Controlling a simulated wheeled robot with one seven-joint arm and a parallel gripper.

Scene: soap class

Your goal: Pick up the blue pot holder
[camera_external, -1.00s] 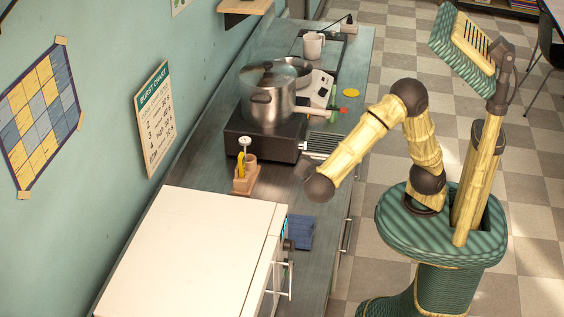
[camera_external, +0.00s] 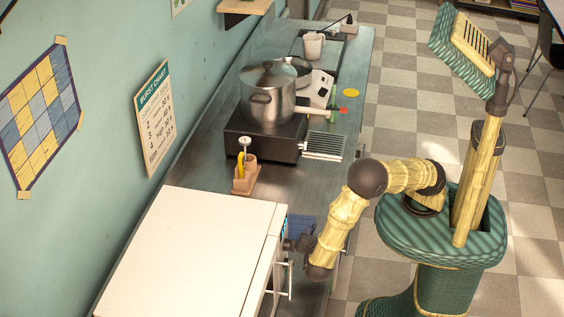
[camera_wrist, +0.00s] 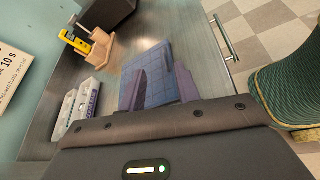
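The blue pot holder (camera_external: 302,224) lies flat on the counter beside the front of the white-topped appliance. In the wrist view the pot holder (camera_wrist: 158,62) shows a square grid pattern, with its near part hidden by my fingers. My gripper (camera_external: 298,243) is low at the near side of the pot holder, and it covers part of it in the external view. In the wrist view my gripper (camera_wrist: 161,78) has its two fingers apart, over the pot holder. Nothing shows clamped between them. Whether the fingertips touch the cloth I cannot tell.
The white-topped appliance (camera_external: 190,250) stands close on the left, with a handle (camera_external: 290,280) sticking out. A wooden holder (camera_external: 245,178) with a yellow tool, a burner with a steel pot (camera_external: 266,98), and a drawer handle (camera_wrist: 222,38) are near. Some counter beyond the pot holder is clear.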

